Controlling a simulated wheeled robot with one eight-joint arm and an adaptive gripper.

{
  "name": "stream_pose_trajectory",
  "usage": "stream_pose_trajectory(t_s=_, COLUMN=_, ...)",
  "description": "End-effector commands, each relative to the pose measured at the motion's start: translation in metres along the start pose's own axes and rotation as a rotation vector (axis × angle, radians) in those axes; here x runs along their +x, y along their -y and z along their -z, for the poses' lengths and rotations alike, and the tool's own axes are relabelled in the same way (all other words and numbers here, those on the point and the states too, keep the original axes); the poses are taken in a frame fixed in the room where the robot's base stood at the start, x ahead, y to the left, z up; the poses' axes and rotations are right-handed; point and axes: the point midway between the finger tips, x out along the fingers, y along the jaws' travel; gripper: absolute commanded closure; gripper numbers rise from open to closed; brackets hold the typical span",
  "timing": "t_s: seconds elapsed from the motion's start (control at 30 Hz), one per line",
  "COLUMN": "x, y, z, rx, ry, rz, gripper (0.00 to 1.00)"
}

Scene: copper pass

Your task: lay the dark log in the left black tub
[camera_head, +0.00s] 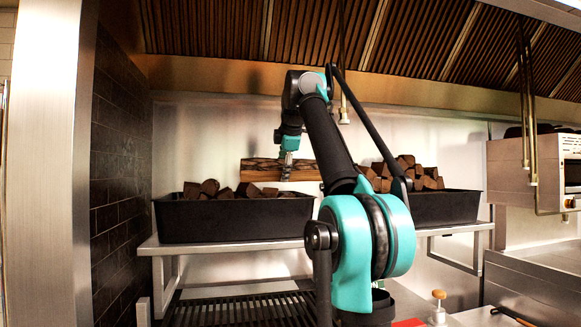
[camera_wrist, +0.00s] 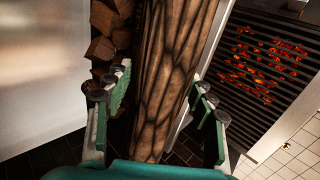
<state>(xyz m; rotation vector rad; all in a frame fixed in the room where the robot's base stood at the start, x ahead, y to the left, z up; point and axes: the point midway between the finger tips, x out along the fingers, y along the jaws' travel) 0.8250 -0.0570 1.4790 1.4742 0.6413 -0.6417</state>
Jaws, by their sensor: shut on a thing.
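The dark log (camera_head: 262,168) lies roughly level across the space above the left black tub (camera_head: 235,224), which holds several wood chunks. My gripper (camera_head: 287,168) is shut on the log from above, near the middle of its visible length. In the wrist view, the log (camera_wrist: 172,70) runs between the two green fingers of my gripper (camera_wrist: 162,93). The log shows just above the chunks; I cannot tell whether it touches them. My arm hides its right end in the head view.
A right black tub (camera_head: 447,207) with a pile of wood chunks (camera_head: 407,172) stands on the same steel shelf (camera_head: 170,246). A dark brick wall (camera_head: 117,190) is at the left. A grill (camera_head: 245,309) lies below, with glowing embers (camera_wrist: 262,62) in the wrist view.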

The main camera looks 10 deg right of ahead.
Motion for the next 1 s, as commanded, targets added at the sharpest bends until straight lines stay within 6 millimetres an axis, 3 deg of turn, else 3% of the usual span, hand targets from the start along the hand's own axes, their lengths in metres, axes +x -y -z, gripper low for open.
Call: stream_pose_trajectory(t_s=1.0, x=0.063, y=-0.044, z=0.063, rx=-0.001, ry=-0.001, rz=-0.001, gripper=1.0)
